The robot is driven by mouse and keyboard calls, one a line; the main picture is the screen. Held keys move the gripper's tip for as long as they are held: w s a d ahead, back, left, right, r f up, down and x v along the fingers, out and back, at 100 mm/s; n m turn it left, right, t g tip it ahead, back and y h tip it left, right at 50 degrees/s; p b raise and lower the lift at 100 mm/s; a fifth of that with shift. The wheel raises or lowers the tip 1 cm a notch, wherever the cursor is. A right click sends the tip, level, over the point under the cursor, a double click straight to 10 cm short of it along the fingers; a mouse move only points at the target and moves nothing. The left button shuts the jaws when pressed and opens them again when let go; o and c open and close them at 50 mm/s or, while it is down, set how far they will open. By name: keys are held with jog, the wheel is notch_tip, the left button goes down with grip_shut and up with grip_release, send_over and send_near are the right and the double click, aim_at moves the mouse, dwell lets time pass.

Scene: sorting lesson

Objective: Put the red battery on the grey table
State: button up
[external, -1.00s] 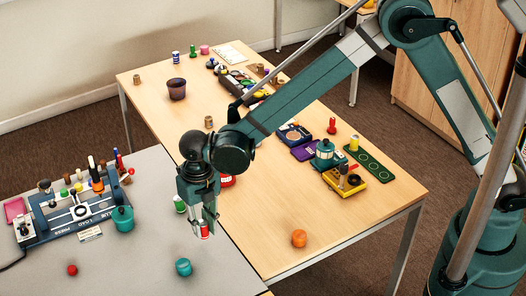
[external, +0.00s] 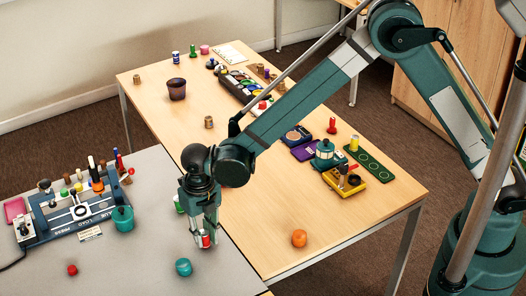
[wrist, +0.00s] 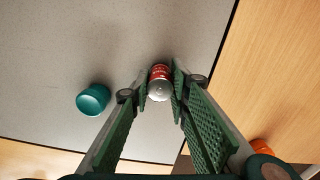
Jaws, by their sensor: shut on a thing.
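The red battery (external: 205,240) is a small red cylinder with a silver end. My gripper (external: 203,236) is shut on it, and its lower end sticks out below the fingertips. In the wrist view the red battery (wrist: 160,83) sits between the two green finger pads of my gripper (wrist: 160,92), silver end toward the camera. The grey table (external: 130,262) lies at the lower left, and the battery appears over its right part, near the edge with the wooden table. I cannot tell whether the battery touches the surface.
A teal round object (external: 183,267) stands on the grey table near the battery, also seen in the wrist view (wrist: 93,99). A red ball (external: 72,270) and a blue press fixture (external: 75,212) are farther left. An orange ball (external: 299,238) is on the wooden table (external: 345,225).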

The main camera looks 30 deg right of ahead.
aim_at(204, 232)
jog(key=shift+f, duration=0.15)
jog(key=o, duration=1)
jog(key=shift+c, duration=0.2)
notch_tip(204, 232, up, 12)
jog(key=p, duration=0.2)
jog(key=shift+r, duration=0.2)
dwell(0.4)
jog(key=shift+d, duration=0.1)
